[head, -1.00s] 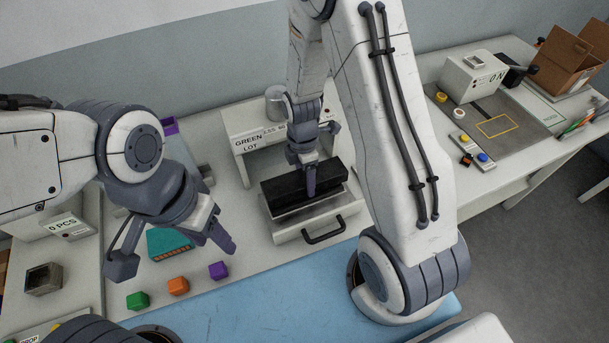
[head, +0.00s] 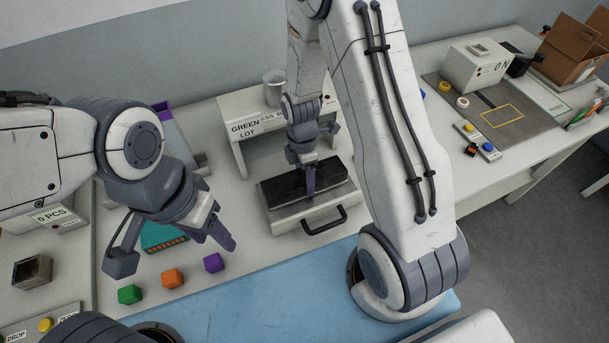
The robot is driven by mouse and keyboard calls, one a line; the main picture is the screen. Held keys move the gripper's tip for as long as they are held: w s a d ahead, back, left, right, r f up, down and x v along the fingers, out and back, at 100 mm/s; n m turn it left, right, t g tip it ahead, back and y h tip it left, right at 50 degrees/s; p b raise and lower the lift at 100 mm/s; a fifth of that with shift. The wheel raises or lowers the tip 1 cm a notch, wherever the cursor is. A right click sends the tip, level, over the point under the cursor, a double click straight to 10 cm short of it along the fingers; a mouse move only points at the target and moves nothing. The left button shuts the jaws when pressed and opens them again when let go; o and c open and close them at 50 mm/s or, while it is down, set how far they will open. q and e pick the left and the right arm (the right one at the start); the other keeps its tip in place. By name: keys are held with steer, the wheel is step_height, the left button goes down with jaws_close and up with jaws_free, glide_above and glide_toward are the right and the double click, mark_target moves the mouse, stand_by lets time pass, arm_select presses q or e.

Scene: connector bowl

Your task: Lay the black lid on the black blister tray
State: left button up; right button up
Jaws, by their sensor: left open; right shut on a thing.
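I cannot tell whether the lid touches the tray. My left gripper (head: 175,250) is open and empty, with its fingers spread in front of a teal piece at the left.
Green (head: 129,294), orange (head: 172,278) and purple (head: 214,262) cubes lie in a row near the blue mat (head: 250,299). A metal cup (head: 273,89) stands on the white stand (head: 233,104). The drawer handle (head: 325,221) sticks out in front.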

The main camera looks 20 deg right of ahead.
steer(key=o, duration=1.2)
steer(key=shift+o, duration=0.2)
steer(key=r, duration=0.7)
steer(key=w+r+b, duration=0.1)
steer(key=r, duration=0.2)
steer(key=shift+a+r, duration=0.1)
steer(key=shift+r, duration=0.15)
steer(key=s+a+r+m, duration=0.5)
steer(key=s+a, duration=0.1)
steer(key=s, duration=0.3)
steer(key=s+a+r+m+t+y, duration=0.1)
steer(key=s+a+r+m, duration=0.3)
steer(key=s, duration=0.6)
steer(key=shift+a+r+m, duration=0.35)
steer(key=shift+a+m, duration=0.75)
steer(key=shift+a, duration=0.05)
